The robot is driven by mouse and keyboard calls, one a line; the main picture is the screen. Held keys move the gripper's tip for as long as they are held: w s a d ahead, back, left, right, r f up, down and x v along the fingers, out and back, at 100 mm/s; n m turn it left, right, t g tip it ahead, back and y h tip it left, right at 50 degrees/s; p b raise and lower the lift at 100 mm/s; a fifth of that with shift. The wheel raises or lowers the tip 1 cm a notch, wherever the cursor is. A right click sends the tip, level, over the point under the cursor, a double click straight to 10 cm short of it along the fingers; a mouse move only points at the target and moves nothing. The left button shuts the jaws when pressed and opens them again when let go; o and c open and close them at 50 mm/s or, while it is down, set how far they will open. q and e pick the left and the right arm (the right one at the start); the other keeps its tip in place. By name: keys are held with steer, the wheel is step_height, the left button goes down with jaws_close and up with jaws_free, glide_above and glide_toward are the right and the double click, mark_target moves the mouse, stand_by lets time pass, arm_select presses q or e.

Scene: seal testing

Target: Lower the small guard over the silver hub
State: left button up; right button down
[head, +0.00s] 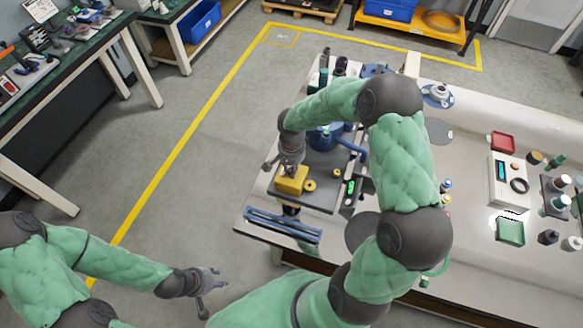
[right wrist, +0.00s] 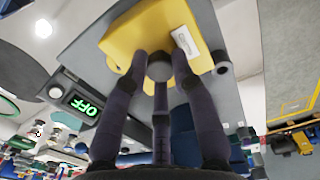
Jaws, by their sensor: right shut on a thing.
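The small guard (head: 291,184) is a yellow box-like cover at the front left of the grey plate on the bench. In the right wrist view the yellow guard (right wrist: 150,35) fills the upper middle, with a white label on one face. My right gripper (head: 292,168) is above it, its fingers closed around a grey round knob (right wrist: 160,67) at the guard. I cannot make out the silver hub; the guard or gripper may hide it. I cannot tell whether the guard touches the plate. My left gripper (head: 208,284) is open and empty, over the floor at lower left.
A small yellow ring (head: 310,186) lies just right of the guard. A control box with a green OFF display (right wrist: 82,104) stands close by. A blue machine part (head: 325,138) is behind. A blue-railed rack (head: 283,225) lies at the front edge. Open floor is left.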

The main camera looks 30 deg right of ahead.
stand_by(0.3)
steer(key=c, duration=0.9)
jaws_free()
steer(key=shift+c, duration=0.2)
step_height(320, 180, up, 9)
steer(key=p, duration=0.5)
